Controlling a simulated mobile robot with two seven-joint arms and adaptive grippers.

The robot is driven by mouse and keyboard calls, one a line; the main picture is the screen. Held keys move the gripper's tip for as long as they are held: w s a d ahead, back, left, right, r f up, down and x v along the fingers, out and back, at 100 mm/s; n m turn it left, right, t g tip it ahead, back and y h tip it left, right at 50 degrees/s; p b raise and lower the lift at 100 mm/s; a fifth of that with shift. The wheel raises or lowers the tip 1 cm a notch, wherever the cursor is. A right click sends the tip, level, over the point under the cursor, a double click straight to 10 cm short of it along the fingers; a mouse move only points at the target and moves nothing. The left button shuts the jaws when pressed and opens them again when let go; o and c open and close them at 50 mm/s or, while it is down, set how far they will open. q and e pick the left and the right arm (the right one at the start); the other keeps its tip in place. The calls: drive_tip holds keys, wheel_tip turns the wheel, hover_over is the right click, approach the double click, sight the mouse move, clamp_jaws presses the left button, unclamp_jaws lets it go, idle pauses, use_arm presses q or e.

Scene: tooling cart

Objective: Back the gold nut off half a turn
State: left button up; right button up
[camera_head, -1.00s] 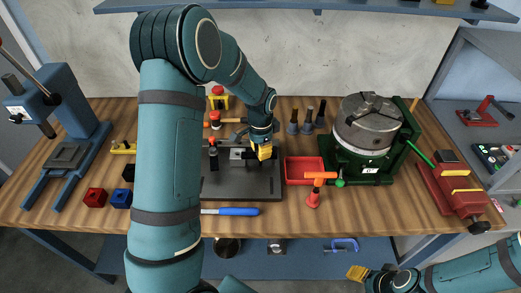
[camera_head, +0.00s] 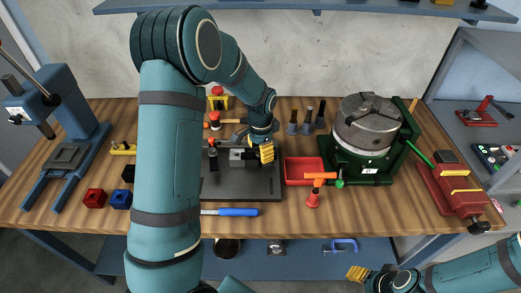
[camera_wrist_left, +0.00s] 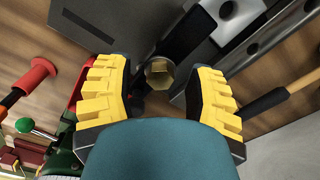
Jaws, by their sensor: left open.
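The gold nut (camera_wrist_left: 160,72) shows in the left wrist view as a hexagon on the end of a dark fitting. In the head view I cannot make it out; my left gripper covers that spot. My left gripper (camera_head: 262,153) is over the right part of the dark fixture plate (camera_head: 245,188). In the left wrist view its yellow ribbed fingers are apart, one on each side of the nut, with gaps between. My right gripper (camera_head: 357,272) is low in the head view, in front of the bench; its finger gap is too small to judge.
A green-based rotary table (camera_head: 364,165) is further right. A blue-handled tool (camera_head: 238,212) lies in front of the plate. An arbor press (camera_head: 70,120) stands at the left.

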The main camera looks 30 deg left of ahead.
use_arm(q)
wheel_tip(320, 180, up, 12)
idle(0.6)
drive_tip(key=shift+s, duration=0.1)
idle(0.4)
